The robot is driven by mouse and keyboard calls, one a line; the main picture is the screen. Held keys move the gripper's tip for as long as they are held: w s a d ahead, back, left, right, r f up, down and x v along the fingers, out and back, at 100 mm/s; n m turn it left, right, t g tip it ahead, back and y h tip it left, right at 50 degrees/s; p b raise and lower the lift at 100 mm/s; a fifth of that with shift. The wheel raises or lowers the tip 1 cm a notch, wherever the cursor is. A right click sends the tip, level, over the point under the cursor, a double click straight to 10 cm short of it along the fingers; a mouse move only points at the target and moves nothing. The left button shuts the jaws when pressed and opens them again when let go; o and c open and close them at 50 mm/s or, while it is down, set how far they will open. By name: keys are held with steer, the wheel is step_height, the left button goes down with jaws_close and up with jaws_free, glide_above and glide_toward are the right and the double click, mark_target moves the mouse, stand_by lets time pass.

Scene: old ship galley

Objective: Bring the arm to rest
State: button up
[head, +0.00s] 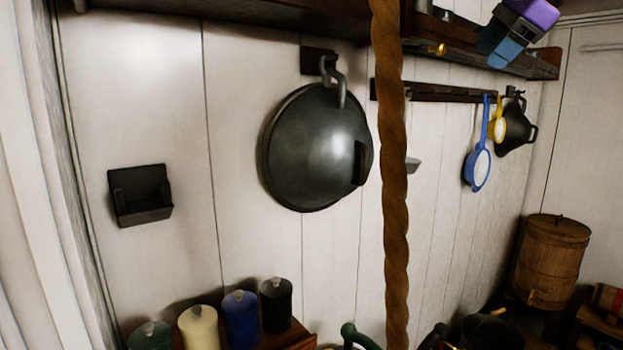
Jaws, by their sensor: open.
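My gripper (503,45) shows at the top right in the head view, in purple, dark grey and blue. It hangs tilted in front of the wall shelf, and the top edge of the picture cuts off the arm above it. It is open. I see nothing held in it. The fingertips are small and hard to make out.
A twisted brown post (391,200) stands upright mid-view. A dark wok lid (312,150) hangs on the white wall, left of a blue strainer (478,167). Several jars, one cream (199,329), stand below. A wooden barrel (550,262) stands at right.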

steer(key=s+a+f+n+g+h, duration=0.1)
steer(key=s+f+n+h, duration=0.3)
steer(key=s+f+n, duration=1.4)
steer(key=s+f, duration=0.8)
steer(key=f, duration=0.2)
steer(key=shift+s+a+f+n+h, duration=0.2)
steer(key=shift+s+a+n+h, duration=0.1)
steer(key=shift+s+h, duration=0.1)
